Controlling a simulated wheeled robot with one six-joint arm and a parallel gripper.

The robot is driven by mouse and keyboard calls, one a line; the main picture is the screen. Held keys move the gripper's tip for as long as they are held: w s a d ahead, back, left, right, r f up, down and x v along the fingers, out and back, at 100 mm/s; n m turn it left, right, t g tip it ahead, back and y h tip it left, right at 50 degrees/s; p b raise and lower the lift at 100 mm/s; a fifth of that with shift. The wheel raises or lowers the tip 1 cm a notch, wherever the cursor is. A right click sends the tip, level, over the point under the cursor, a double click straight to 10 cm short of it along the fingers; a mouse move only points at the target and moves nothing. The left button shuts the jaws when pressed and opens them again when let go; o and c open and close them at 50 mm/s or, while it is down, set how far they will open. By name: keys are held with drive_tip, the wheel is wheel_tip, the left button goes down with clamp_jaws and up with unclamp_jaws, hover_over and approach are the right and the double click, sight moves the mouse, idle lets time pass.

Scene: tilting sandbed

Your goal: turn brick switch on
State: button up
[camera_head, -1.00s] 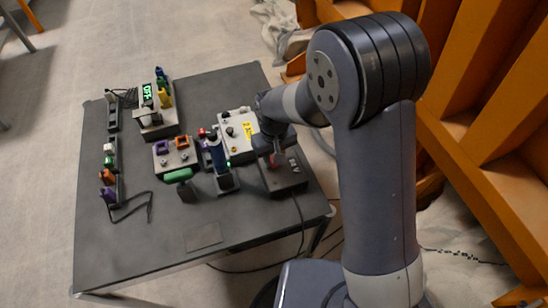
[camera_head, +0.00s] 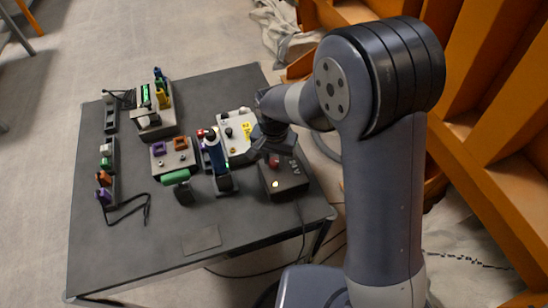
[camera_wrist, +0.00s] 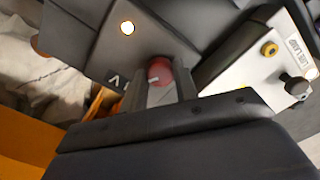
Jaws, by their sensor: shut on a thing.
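A dark switch box (camera_head: 292,184) sits at the right side of the table. A small pale yellow light (camera_head: 275,184) glows on its top, and it also shows bright in the wrist view (camera_wrist: 127,28). White lettering is on the box top, too small to read surely. A red knob (camera_wrist: 158,70) stands on the box, between the two fingers of my gripper (camera_wrist: 163,84). The jaws are shut on the red knob. In the head view my gripper (camera_head: 272,146) is over the far part of the box, and my arm hides some of it.
A light grey panel (camera_head: 238,147) with knobs and a yellow label stands just left of the box. A dark blue upright tool (camera_head: 216,150), a green cylinder (camera_head: 176,177) and a device with a green display (camera_head: 145,95) stand farther left. The table's front (camera_head: 150,247) is mostly clear.

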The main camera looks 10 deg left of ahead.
sight(274, 161)
idle(0.3)
drive_tip(key=o, duration=1)
drive_tip(key=shift+c, duration=0.2)
wheel_tip(274, 161, up, 11)
drive_tip(key=shift+f, duration=0.1)
wheel_tip(274, 161, down, 10)
drive_tip(key=shift+f, duration=0.45)
